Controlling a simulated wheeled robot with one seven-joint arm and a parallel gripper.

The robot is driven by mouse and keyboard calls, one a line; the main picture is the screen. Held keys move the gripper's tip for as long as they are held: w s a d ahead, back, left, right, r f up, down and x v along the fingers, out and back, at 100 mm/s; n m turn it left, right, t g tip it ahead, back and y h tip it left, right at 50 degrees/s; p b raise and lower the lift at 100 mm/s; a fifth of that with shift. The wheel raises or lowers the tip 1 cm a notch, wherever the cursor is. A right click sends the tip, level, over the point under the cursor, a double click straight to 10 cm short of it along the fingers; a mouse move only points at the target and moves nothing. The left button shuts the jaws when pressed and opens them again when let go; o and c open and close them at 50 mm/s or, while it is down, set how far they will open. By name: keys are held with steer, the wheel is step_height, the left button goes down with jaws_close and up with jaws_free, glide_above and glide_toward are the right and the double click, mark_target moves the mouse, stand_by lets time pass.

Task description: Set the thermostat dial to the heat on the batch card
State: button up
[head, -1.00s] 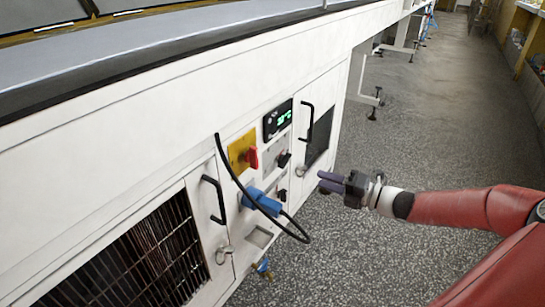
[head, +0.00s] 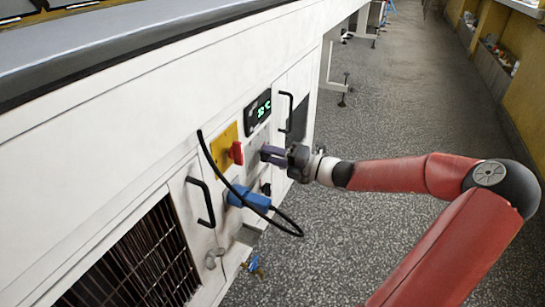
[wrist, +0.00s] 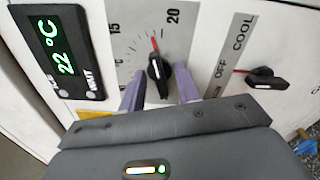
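The thermostat dial (wrist: 157,72) is a black knob on a grey scale plate, seen in the wrist view. Its red mark points up between the printed 15 and 20. My gripper (wrist: 159,80) is open, with one purple finger on each side of the knob's lower part. I cannot tell whether either finger touches it. In the head view my gripper (head: 269,154) is at the panel and hides the dial. The temperature display (wrist: 58,55) reads 22 °C in green; it also shows in the head view (head: 258,112). I see no batch card.
A black selector (wrist: 266,80) marked OFF and COOL sits right of the dial in the wrist view. In the head view, a red switch on a yellow plate (head: 222,142), a blue plug (head: 247,199) with a looping black cable, and black door handles (head: 201,202) surround my gripper.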

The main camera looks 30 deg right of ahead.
steer(key=c, duration=0.6)
